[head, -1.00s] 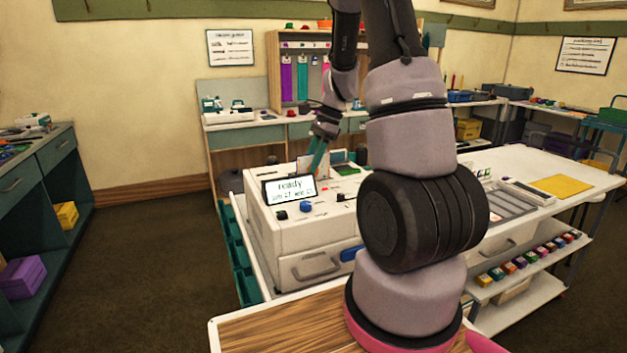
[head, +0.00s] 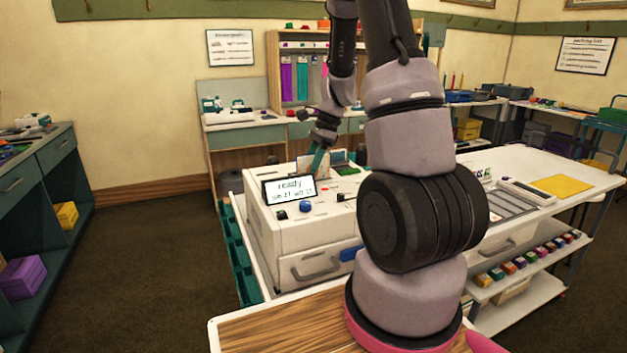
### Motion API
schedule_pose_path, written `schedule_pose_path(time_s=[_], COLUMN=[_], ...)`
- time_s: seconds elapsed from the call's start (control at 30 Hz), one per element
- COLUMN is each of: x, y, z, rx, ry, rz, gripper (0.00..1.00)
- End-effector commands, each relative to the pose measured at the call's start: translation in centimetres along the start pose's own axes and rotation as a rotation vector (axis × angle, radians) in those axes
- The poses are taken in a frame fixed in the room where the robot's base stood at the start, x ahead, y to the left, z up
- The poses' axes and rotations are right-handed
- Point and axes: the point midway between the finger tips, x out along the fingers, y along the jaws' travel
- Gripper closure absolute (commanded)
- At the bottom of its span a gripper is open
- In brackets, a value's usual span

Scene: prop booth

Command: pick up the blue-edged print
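My gripper (head: 318,161), with teal fingers, points down at the top of a white printer-like machine (head: 305,240), behind its "ready" screen (head: 289,190). A pale upright card (head: 304,165) stands just left of the fingertips. Another upright piece, grey-blue (head: 338,156), stands just right of them, with a green patch (head: 346,170) below it. These are too small to tell which is the blue-edged print, and my arm hides part of the machine's top. I cannot tell whether the fingers are apart or closed on something.
The machine has knobs (head: 306,207) and a drawer (head: 318,268) in front. Right of my arm is a white table with a grey tray (head: 508,204) and a yellow sheet (head: 562,186). A wooden tabletop (head: 270,325) is nearest. Open floor lies to the left.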

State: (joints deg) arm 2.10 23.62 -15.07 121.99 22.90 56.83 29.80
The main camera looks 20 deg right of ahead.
Motion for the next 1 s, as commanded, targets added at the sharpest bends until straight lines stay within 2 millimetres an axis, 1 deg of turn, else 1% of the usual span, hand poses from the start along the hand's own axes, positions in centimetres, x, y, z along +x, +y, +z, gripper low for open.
schedule_pose_path(time_s=[0.13, 0.17, 0.2, 0.23, 0.27, 0.57, 0.67, 0.77, 1.0], x=[0.0, 0.0, 0.0, 0.0, 0.0, 0.0, -0.3, -1.5, -6.1], y=[0.0, 0.0, 0.0, 0.0, 0.0, 0.0, 0.0, -0.1, -0.1], z=[0.0, 0.0, 0.0, 0.0, 0.0, 0.0, 0.1, 0.6, 2.5], rx=[0.000, 0.000, 0.000, 0.000, 0.000, 0.000, -0.001, -0.002, -0.003], ry=[0.000, 0.000, 0.000, 0.000, 0.000, 0.000, 0.000, 0.000, 0.001], rz=[0.000, 0.000, 0.000, 0.000, 0.000, 0.000, -0.002, -0.004, -0.005], gripper=[0.60, 0.68, 0.83, 0.94, 1.00, 1.00, 1.00, 1.00, 1.00])
